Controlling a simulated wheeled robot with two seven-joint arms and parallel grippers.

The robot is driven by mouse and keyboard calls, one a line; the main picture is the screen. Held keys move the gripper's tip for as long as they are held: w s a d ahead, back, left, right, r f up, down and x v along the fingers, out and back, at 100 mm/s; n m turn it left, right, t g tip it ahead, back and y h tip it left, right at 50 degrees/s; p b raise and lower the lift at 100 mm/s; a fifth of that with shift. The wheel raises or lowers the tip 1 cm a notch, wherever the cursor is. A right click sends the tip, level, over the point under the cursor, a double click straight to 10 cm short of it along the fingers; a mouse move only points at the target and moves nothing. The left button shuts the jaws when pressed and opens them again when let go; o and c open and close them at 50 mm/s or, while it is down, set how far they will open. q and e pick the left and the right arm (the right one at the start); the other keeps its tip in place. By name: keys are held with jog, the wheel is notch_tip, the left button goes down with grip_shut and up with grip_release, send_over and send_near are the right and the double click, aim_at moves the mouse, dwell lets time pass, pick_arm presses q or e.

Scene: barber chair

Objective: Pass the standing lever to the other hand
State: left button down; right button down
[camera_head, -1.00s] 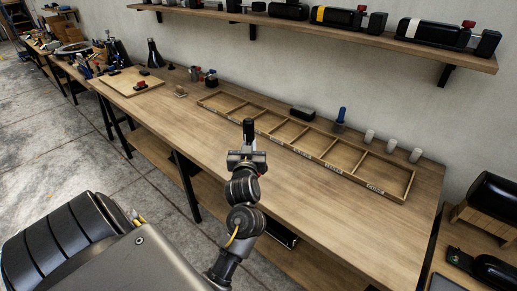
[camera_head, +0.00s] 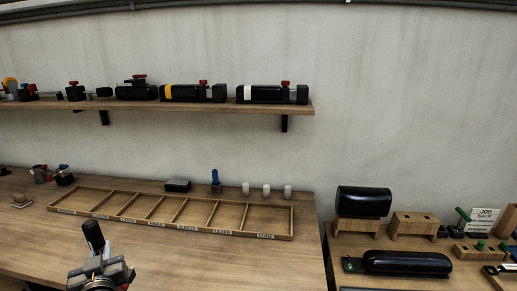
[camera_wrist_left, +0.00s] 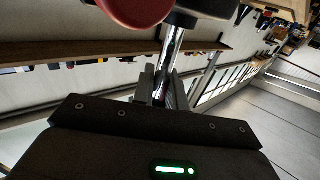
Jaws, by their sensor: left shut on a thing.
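The standing lever shows in the head view as an upright black grip (camera_head: 93,236), low at the left above the workbench. My left gripper (camera_head: 100,270) is beneath it and shut on it. In the left wrist view the lever's bright metal rod (camera_wrist_left: 172,58) runs up from between my left gripper's fingers (camera_wrist_left: 162,92) to a black end. A large red rounded part (camera_wrist_left: 138,8) is at the top edge there; I cannot tell whether it belongs to the lever. The lever's lower end is hidden. My right gripper is not in view.
The workbench (camera_head: 190,257) carries a divided wooden tray (camera_head: 292,222), a blue-handled thing (camera_head: 215,180) and white cylinders (camera_head: 266,191). A wall shelf (camera_head: 190,107) holds black devices. At the right, a lower bench has wooden blocks (camera_head: 414,225) and black cushions (camera_head: 407,263).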

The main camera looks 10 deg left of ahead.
pick_arm(q)
jog(key=shift+w+d+r, duration=0.15)
jog(key=shift+d+r, duration=0.15)
jog(key=d+f+m+t+h+b, duration=0.1)
jog(key=d+h, duration=0.4)
jog(key=d, duration=0.6)
jog(key=w+d+f+m+t+h, duration=0.1)
jog(key=d+f+m+t+h, duration=0.1)
jog(key=d+m+h, duration=0.4)
jog(key=d+f, duration=0.1)
jog(key=d, duration=0.4)
jog(key=shift+w+m+t+b, duration=0.25)
jog(key=shift+m+t+b, duration=0.05)
jog(key=shift+t+b, duration=0.1)
jog(key=shift+d, duration=0.1)
